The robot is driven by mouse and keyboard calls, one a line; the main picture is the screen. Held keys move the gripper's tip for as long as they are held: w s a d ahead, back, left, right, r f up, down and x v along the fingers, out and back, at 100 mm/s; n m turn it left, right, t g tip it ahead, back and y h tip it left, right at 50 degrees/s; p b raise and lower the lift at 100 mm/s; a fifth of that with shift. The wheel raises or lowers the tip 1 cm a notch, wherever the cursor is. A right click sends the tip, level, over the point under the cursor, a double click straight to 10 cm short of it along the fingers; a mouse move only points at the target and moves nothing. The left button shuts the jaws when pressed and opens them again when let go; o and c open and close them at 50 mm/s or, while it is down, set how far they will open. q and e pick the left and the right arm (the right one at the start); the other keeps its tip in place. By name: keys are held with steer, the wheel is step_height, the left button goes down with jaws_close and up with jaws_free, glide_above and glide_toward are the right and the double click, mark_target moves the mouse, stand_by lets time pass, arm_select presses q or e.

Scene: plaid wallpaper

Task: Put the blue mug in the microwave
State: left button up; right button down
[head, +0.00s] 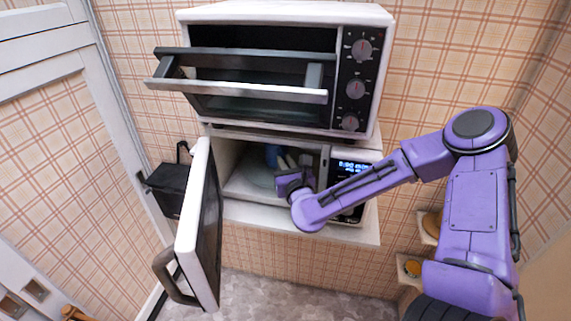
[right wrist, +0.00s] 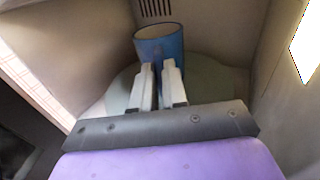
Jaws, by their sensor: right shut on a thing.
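The blue mug (head: 272,154) is inside the open microwave (head: 232,212), near the back. In the right wrist view the mug (right wrist: 172,47) looks upright, its pale inside showing, over the greenish round turntable (right wrist: 205,85). I cannot tell whether its base touches the turntable. My right gripper (head: 284,162) reaches in through the front opening. Its two pale fingers (right wrist: 159,68) are close together at the near side of the mug, shut on it. The microwave door (head: 205,230) stands wide open on the left. My left gripper is not in view.
A toaster oven (head: 285,12) with its glass door tilted partly open sits directly above the microwave. A black box-like object (head: 170,190) is left of the microwave door. Microwave walls are close on both sides of my right gripper. Small shelves (head: 412,268) are at the lower right.

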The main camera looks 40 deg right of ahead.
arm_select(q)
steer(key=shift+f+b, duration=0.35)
arm_select(e)
steer(key=shift+f, duration=0.3)
steer(key=c, duration=1.1)
jaws_free()
steer(key=shift+s, duration=0.1)
